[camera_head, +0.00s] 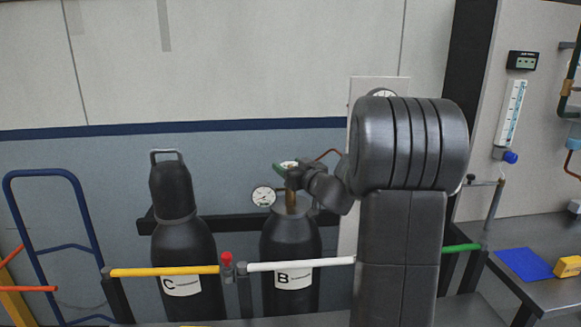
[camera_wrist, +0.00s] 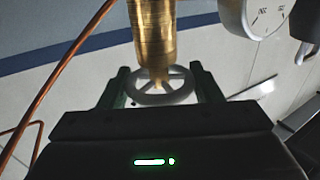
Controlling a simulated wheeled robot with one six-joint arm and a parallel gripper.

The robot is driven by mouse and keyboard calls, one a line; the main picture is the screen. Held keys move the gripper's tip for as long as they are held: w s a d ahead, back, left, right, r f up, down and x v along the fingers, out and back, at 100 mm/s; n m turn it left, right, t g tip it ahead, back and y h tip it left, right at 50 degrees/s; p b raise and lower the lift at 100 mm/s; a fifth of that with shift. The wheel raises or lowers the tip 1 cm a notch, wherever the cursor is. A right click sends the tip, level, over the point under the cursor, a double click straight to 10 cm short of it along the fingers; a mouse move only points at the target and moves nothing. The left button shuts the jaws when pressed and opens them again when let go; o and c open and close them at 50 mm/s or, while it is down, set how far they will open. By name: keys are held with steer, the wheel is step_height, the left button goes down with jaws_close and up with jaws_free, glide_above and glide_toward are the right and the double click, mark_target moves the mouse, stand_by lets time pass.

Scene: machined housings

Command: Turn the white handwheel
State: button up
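The white handwheel (camera_wrist: 177,97) looks pale grey in the wrist view, a spoked ring at the end of a brass valve body (camera_wrist: 153,38). My gripper (camera_wrist: 160,80) has one finger on each side of the wheel, and both fingers meet its rim, so it looks shut on it. In the head view my gripper (camera_head: 288,168) is at the valve on top of the black cylinder marked B (camera_head: 291,245). My arm hides part of the area to the right of the valve.
A round gauge (camera_head: 263,195) sits beside the valve, and a copper pipe (camera_wrist: 62,82) runs close by. A cylinder marked C (camera_head: 183,245) stands to the left. A rail with a yellow section (camera_head: 165,271) and a white section (camera_head: 300,264) crosses in front.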

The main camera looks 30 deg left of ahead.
steer(key=shift+c, duration=1)
steer(key=shift+f, duration=0.1)
steer(key=shift+f+b, duration=0.2)
steer(key=shift+b, duration=0.55)
